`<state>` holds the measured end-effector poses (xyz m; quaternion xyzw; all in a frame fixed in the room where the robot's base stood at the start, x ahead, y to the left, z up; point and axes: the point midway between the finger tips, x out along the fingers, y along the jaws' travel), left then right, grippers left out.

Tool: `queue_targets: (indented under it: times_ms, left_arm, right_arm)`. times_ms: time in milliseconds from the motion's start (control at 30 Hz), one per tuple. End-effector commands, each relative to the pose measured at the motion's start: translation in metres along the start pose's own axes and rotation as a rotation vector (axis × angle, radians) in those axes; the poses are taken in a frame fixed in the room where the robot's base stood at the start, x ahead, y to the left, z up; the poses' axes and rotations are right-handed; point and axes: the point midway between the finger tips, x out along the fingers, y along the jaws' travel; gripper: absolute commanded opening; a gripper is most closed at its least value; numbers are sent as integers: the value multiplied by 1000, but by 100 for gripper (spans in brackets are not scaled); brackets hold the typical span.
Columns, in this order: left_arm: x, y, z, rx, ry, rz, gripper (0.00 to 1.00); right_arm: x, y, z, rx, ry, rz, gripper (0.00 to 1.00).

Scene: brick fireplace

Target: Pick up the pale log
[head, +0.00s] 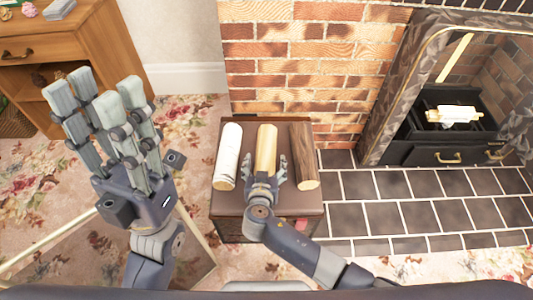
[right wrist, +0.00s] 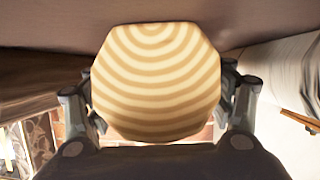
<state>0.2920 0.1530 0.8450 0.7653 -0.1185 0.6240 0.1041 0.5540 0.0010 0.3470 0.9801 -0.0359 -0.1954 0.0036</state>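A pale tan log (head: 266,145) lies in the middle of the brown chest top (head: 240,195), between a white birch-like log (head: 229,155) and a dark brown log (head: 303,155). My right gripper (head: 266,163) is at the pale log's near end, with its fingers spread on both sides of it. In the right wrist view the log's ringed end face (right wrist: 157,80) fills the middle, with fingers of the right gripper (right wrist: 157,105) at either side. They look apart from the log; fingertip contact is hidden. My left gripper (head: 100,95) is open and empty, raised at left.
A brick wall (head: 300,70) stands behind the chest. A fireplace with a black grate (head: 435,125) is at the right, above a dark tiled hearth (head: 400,200). A wooden cabinet (head: 100,35) stands at upper left. Floral carpet (head: 185,120) lies left of the chest.

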Motion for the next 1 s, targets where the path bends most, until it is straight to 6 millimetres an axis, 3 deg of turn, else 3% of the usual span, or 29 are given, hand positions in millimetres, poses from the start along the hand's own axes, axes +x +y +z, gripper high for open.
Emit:
queue_targets:
  times_ms: [33, 200, 267, 633, 867, 967, 1000]
  left_arm:
    - [1, 0, -1, 0, 2, 0, 40]
    - [1, 0, -2, 0, 4, 0, 40]
    - [1, 0, -2, 1, 3, 0, 40]
    - [2, 0, 2, 1, -7, 0, 40]
    - [18, 0, 0, 2, -15, -1, 40]
    - [27, -2, 14, 9, -95, -4, 40]
    - [21, -2, 17, 9, -101, -3, 40]
  right_arm:
    - [0, 0, 0, 0, 0, 0, 64]
    - [0, 0, 0, 0, 0, 0, 26]
    - [0, 0, 0, 0, 0, 0, 16]
    - [-1, 0, -6, 1, 3, -1, 16]
    - [-10, 0, -28, 3, 3, 0, 16]
    - [-17, 0, -41, 4, 2, 0, 16]
    - [-25, -3, -30, 2, -2, -3, 16]
